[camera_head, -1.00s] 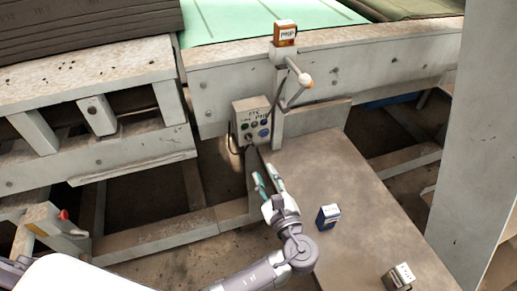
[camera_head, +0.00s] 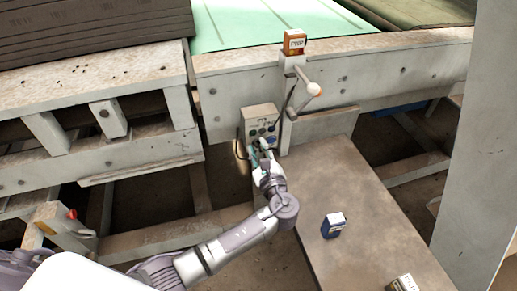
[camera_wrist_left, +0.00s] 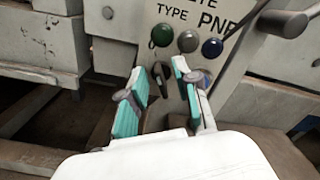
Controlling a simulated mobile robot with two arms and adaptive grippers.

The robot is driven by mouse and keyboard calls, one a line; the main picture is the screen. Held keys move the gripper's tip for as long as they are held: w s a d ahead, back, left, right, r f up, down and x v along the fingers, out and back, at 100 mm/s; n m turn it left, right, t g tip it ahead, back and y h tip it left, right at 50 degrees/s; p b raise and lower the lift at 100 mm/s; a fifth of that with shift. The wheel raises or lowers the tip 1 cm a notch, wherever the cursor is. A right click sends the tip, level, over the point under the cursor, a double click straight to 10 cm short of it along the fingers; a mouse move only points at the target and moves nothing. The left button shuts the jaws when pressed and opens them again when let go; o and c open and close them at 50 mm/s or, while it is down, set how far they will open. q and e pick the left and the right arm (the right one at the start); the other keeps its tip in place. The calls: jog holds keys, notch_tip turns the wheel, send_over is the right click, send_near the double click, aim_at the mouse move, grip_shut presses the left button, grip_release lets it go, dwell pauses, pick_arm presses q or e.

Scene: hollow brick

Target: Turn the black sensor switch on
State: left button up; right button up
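The grey control box (camera_head: 257,114) is fixed to the machine frame. In the left wrist view its face (camera_wrist_left: 180,12) has printed lettering with "TYPE PNP" readable, and a row of green, grey and blue buttons. A black switch (camera_wrist_left: 158,78) sits below the green button, and its exact setting is hard to tell. My left gripper (camera_head: 260,152) is at the lower part of the box. In the left wrist view, its teal-padded fingers (camera_wrist_left: 160,77) are open, one on each side of the black switch. I cannot tell whether they touch it. My right gripper is not in view.
A crank-like handle (camera_head: 308,92) juts out right of the box, below an orange-and-white sensor block (camera_head: 294,42). A blue-and-white small box (camera_head: 332,225) and another small box (camera_head: 403,284) rest on the brown platform (camera_head: 370,205). A grey post (camera_head: 480,150) stands at right.

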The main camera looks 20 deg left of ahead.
pick_arm(q)
grip_shut()
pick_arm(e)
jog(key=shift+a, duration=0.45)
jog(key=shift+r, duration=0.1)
